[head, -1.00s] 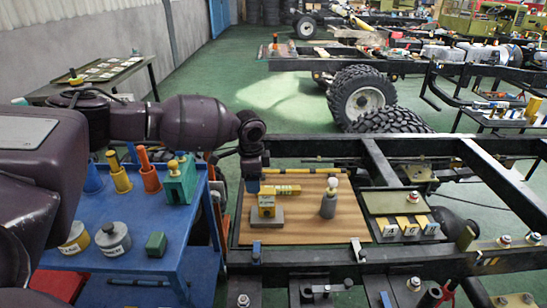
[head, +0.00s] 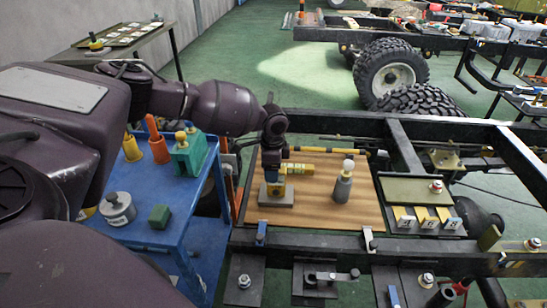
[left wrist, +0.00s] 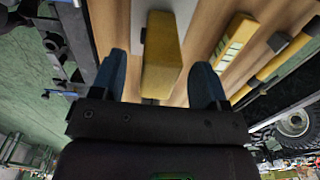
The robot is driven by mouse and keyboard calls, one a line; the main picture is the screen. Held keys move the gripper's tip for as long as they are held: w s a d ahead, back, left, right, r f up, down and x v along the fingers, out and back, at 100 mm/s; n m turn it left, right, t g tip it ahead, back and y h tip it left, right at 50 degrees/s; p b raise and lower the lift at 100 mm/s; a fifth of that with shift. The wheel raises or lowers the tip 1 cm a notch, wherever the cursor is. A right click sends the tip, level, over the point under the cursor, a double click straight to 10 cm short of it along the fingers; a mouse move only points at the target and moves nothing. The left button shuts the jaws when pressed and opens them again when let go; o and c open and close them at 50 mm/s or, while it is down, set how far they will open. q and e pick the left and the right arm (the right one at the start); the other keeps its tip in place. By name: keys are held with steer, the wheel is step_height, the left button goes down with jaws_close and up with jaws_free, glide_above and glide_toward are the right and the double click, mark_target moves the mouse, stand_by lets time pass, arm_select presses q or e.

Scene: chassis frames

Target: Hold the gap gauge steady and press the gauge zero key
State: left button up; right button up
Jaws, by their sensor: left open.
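A yellow block (head: 276,189), which looks like the gap gauge, stands on a grey base (head: 285,200) on the brown wooden board (head: 315,212). My left gripper (head: 272,176) points down at it in the head view and partly hides it. In the left wrist view the yellow block (left wrist: 161,55) lies between the two blue fingertips of my left gripper (left wrist: 161,75), with a gap on each side. The gripper is open. A yellow bar with a pale labelled face (head: 299,168) lies just behind. I cannot make out the zero key. My right gripper is not in view.
A grey cylinder with a white knob (head: 343,187) stands to the right on the board. Black chassis rails (head: 320,239) surround the board. A blue cart (head: 180,240) with several parts stands left.

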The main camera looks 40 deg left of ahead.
mark_target(276, 193)
arm_select(q)
steer(key=shift+f, duration=1.3)
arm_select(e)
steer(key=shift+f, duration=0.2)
arm_select(q)
steer(key=c, duration=1.1)
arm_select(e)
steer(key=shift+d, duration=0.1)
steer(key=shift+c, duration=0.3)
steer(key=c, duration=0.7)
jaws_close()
